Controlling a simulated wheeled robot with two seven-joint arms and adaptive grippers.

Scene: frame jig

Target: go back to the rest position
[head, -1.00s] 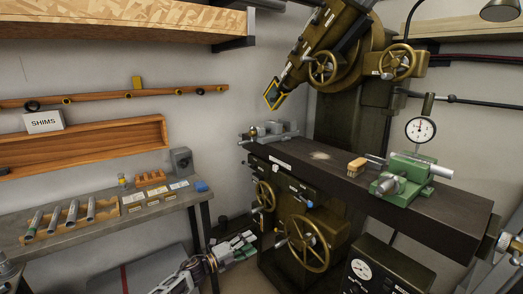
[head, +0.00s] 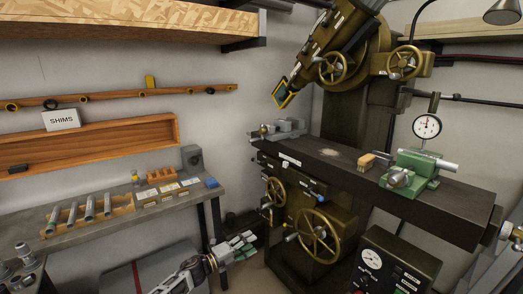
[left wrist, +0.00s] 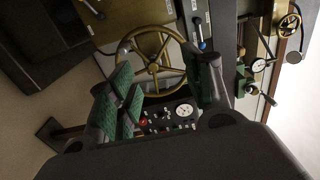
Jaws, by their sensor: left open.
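My left gripper (head: 236,247) is low in the head view, between the grey bench and the milling machine. It is open with nothing between its fingers. Its green finger pads also show in the left wrist view (left wrist: 165,95), with a brass handwheel (left wrist: 155,62) and a gauge panel (left wrist: 170,117) behind them. The fingers look apart from the machine in the head view. My right gripper is in neither view.
The milling machine table (head: 340,172) carries a green vise (head: 412,175), a brush (head: 367,161) and a dial indicator (head: 427,127). A grey bench (head: 90,232) at left holds several cylinders and small boxes. A control box (head: 395,265) stands at lower right. Floor shows around my gripper.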

